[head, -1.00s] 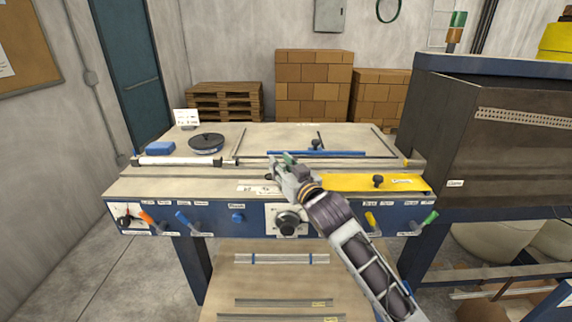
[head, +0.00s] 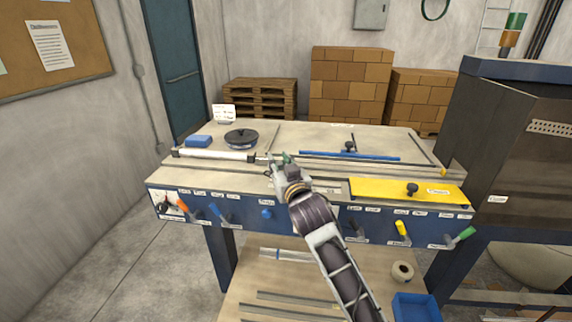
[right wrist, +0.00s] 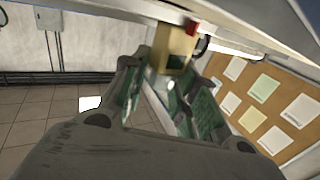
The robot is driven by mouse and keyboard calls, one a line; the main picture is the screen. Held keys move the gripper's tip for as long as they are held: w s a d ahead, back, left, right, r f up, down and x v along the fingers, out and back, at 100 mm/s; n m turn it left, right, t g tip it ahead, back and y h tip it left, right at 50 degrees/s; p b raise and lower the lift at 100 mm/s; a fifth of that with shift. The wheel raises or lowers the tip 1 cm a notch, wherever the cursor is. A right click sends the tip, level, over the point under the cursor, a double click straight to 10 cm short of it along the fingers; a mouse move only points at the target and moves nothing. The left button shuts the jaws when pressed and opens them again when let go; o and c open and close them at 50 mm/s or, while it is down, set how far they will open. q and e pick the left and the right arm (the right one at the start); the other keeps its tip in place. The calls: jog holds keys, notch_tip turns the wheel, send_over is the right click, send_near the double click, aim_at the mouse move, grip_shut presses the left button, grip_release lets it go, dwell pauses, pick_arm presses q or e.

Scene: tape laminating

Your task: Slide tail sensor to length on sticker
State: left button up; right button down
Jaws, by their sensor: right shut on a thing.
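My right gripper (head: 279,160) is over the worktable, just right of the white roller's end and left of the blue bar. In the right wrist view its green-padded fingers (right wrist: 158,100) are closed around the lower part of a tan-yellow block (right wrist: 173,48) with a red spot on top. This block seems to be the tail sensor, but I cannot confirm it; in the head view the gripper hides it. A small white sticker (head: 326,190) lies on the front tabletop, right of my forearm. Its markings are too small to read. My left gripper is not in view.
A white roller (head: 214,154), black disc (head: 241,138) and blue block (head: 198,141) lie at the left. A blue bar (head: 350,156) and yellow plate (head: 407,191) are at the right. Coloured levers line the front panel (head: 375,222). A dark machine (head: 510,150) stands on the right.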

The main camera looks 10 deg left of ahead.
jog(key=shift+s+a+f, duration=0.1)
jog(key=shift+a, duration=0.05)
jog(key=c, duration=1.3)
grip_release()
jog(key=shift+a, duration=0.2)
jog(key=shift+s+d, duration=0.1)
jog(key=shift+d, duration=0.15)
jog(key=shift+v, duration=5.75)
jog(key=shift+s+a, duration=0.1)
jog(key=shift+a, duration=0.05)
